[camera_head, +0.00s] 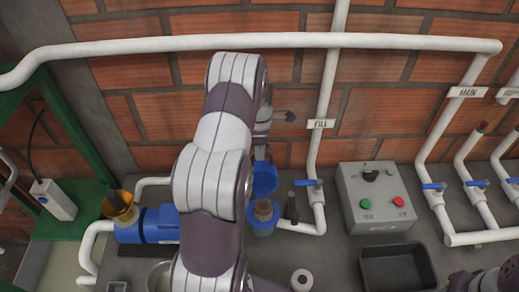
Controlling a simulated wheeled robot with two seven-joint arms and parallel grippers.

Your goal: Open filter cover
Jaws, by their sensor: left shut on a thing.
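The blue filter cover (264,178) stands tilted up behind the blue filter housing (262,226), whose top is uncovered. A brown round filter (263,208) shows inside the housing. My left arm crosses the middle of the head view and hides part of the housing's left side. My left gripper (261,152) is just above the cover and shut on it; its fingers are mostly hidden by my own arm. Part of my right arm shows in the bottom right corner, but its gripper does not.
A grey control box (376,197) with green and red buttons stands right of the housing, with a black tray (397,267) in front. White pipes with blue valve handles (434,186) line the right. A blue pump (148,226) and yellow funnel (120,207) are left.

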